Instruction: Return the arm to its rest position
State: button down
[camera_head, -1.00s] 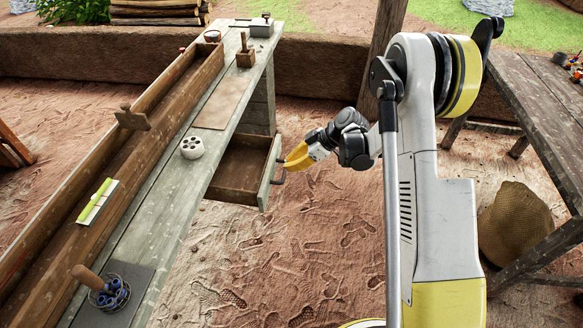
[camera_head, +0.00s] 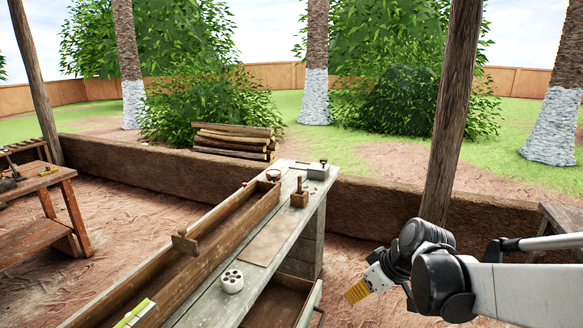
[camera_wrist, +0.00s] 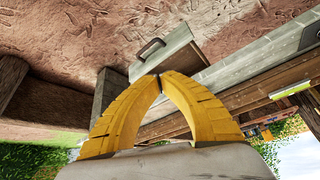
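My gripper (camera_head: 356,292) is at the lower right of the head view, to the right of the open drawer and apart from it. Its two yellow fingers also show in the wrist view (camera_wrist: 160,78), where their tips meet with nothing visible between them. The drawer (camera_head: 277,303) sticks out from under the workbench. Its grey front with a dark handle (camera_wrist: 152,48) shows beyond the fingertips in the wrist view. My arm reaches in from the right edge of the head view.
The workbench (camera_head: 207,305) carries a long wooden trough (camera_head: 226,222), a white pot with holes (camera_head: 232,281) and a wooden stamp (camera_head: 299,197). A post (camera_head: 452,120) and low mud wall (camera_head: 375,210) stand behind my arm. Another table (camera_head: 40,183) is at left.

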jog(key=s+d+r+m+t+h, duration=0.1)
jog(key=s+d+r+m+h, duration=0.1)
jog(key=s, duration=0.7)
jog(key=s+d+r+m+t+h, duration=0.1)
jog(key=s+m, duration=0.4)
jog(key=s, duration=0.5)
notch_tip(320, 180, up, 2)
jog(key=shift+s+d+t+h, duration=0.2)
jog(key=shift+d+t+h, duration=0.1)
jog(key=shift+d+h, duration=0.3)
jog(key=shift+a, duration=0.1)
